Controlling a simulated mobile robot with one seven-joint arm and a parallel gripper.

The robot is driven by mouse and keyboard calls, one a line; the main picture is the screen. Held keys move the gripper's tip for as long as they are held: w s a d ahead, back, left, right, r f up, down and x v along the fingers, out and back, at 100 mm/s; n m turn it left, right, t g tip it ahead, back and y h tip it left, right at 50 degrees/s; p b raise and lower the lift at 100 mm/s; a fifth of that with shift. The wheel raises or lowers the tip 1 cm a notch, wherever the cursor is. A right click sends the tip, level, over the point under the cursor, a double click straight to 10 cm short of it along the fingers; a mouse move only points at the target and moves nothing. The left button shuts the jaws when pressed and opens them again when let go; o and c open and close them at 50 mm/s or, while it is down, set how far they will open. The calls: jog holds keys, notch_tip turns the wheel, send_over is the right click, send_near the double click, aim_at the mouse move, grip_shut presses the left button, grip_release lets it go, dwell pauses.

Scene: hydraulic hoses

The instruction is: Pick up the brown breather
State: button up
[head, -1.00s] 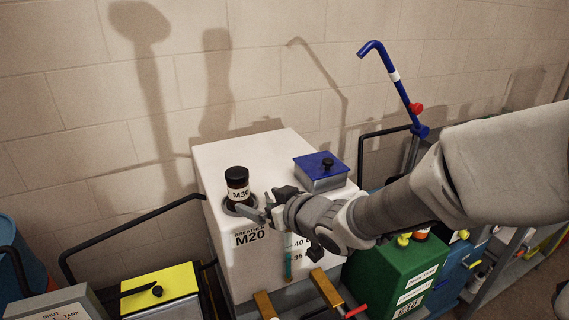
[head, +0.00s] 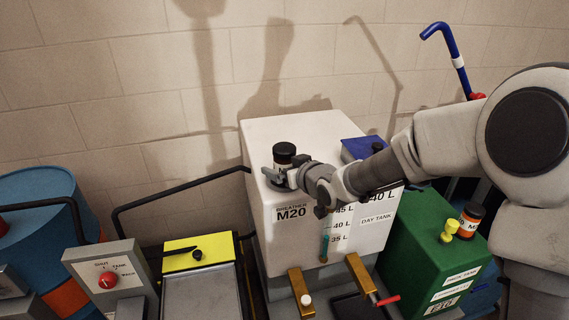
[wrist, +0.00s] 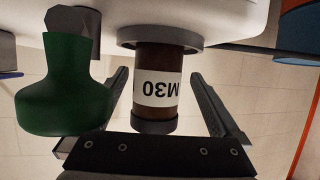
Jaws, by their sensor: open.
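The brown breather (head: 284,158) is a dark, black-capped cylinder standing upright in a grey collar on top of the white day tank (head: 262,237), above the text "BREATHER M20". In the wrist view, which is upside down, the breather (wrist: 154,62) shows brown with a white "M30" label, its base in the grey collar (wrist: 160,38). My gripper (wrist: 160,76) is open, with one finger on each side of the breather and visible gaps between. In the head view my gripper (head: 279,178) is at the breather's near side and partly hides its lower part.
A blue-lidded box (head: 362,148) stands on the tank behind my arm. A green tank (head: 425,235) with an orange, black-capped jar (head: 471,220) is at right. A green flask-like shape (wrist: 62,95) shows beside my finger in the wrist view. A black rail (head: 180,192) runs at left.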

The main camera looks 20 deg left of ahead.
aim_at(280, 163)
jog(key=shift+x, duration=1.8)
jog(key=shift+w+d+r, duration=0.1)
jog(key=shift+w, duration=0.05)
jog(key=shift+c, duration=0.2)
grip_shut()
